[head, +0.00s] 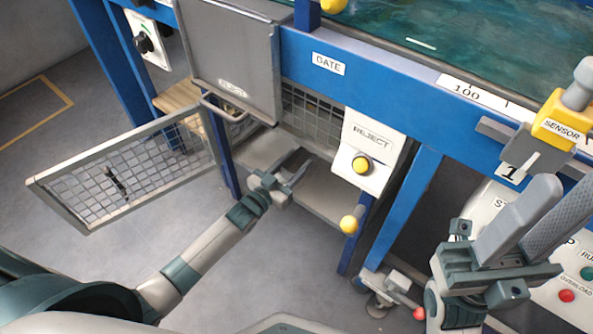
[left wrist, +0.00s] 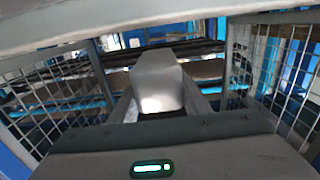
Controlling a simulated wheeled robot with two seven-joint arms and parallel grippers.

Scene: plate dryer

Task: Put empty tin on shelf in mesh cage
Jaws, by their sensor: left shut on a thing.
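My left gripper (head: 291,178) reaches into the low opening under the blue frame. In the left wrist view its two fingers are shut on a plain silver-grey tin (left wrist: 158,80), held upright between them. I cannot make out the tin clearly in the head view. The mesh cage shows as wire panels (head: 315,118) under the frame, with its mesh door (head: 130,172) swung open to the left. A grey shelf (head: 325,192) lies below the gripper; contact cannot be told. My right gripper (head: 535,225) is at the lower right, its jaw state unclear.
A grey box cover (head: 230,60) with a handle hangs above the opening. In the left wrist view, mesh walls (left wrist: 270,65) flank the gripper and a pale edge runs overhead.

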